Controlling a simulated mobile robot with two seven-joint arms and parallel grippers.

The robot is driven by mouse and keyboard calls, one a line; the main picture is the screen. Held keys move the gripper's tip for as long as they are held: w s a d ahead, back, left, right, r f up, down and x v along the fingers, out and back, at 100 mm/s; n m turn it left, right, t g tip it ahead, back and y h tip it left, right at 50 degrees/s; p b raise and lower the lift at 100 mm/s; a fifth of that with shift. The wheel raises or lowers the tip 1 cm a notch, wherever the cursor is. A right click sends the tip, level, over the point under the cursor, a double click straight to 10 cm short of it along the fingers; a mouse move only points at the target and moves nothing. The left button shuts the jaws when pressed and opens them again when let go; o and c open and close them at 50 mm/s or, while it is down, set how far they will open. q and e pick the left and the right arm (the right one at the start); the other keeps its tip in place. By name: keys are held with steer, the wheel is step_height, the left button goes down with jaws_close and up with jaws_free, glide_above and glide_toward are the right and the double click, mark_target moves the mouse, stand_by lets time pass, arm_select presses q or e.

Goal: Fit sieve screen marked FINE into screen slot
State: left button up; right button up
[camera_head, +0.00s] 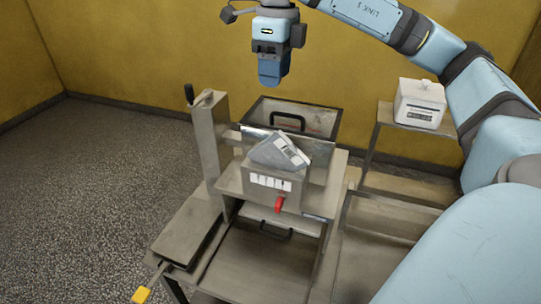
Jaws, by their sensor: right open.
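My right gripper (271,78) hangs in the air at the top middle, well above the machine, pointing down; it holds nothing that I can see. My left gripper is out of view. The grey steel machine (232,183) stands in the middle. A dark-rimmed piece with a black handle (287,117) stands at its back. A lower front panel with a black handle (277,226) sits under its top. I can read no FINE marking, so I cannot tell which part is the sieve screen. The screen slot is not clearly distinguishable.
A tilted grey labelled box (265,153) and a red knob (279,203) are on the machine. A post (209,140) rises at its left. A yellow-tipped lever (141,295) juts out front left. A white device (420,103) stands on a right-hand shelf. The left floor is clear.

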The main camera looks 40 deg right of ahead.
steer(key=p, duration=0.1)
glide_above(278, 132)
steer(key=shift+h, duration=0.3)
steer(key=f, duration=0.8)
steer(key=shift+w+d+f, duration=0.25)
steer(key=shift+w, duration=0.05)
step_height(278, 132, down, 4)
steer(key=shift+s+a+f+p, duration=0.1)
steer(key=shift+s+p, duration=0.05)
steer(key=shift+p, duration=0.95)
steer(key=shift+f, duration=0.55)
jaws_close()
